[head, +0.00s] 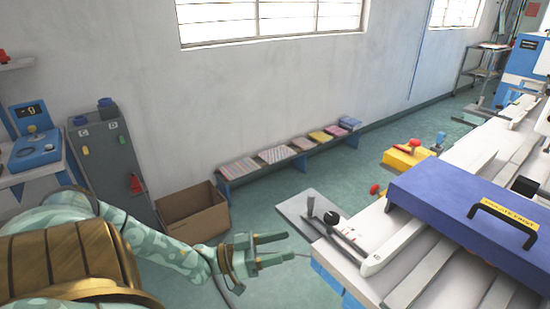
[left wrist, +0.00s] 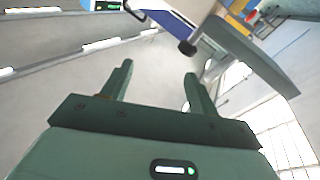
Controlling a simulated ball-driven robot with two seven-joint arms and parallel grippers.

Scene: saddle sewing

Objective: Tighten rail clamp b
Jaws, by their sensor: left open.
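My left gripper (head: 285,248) is open and empty in the lower middle of the head view, left of the white machine table's near corner. Its two fingers (left wrist: 158,73) stand apart with nothing between them in the left wrist view. A black knob (head: 331,217) and a dark lever sit on the table corner, a little right of and apart from the gripper. I cannot tell which fitting is rail clamp b; no clamp label is readable. A dark knob (left wrist: 187,47) shows beyond the fingers in the left wrist view.
A blue cover (head: 450,205) with a black handle lies across the table's rails. A yellow block (head: 405,158) stands behind it. A cardboard box (head: 194,212) and a low bench (head: 285,163) with folded cloths stand along the wall.

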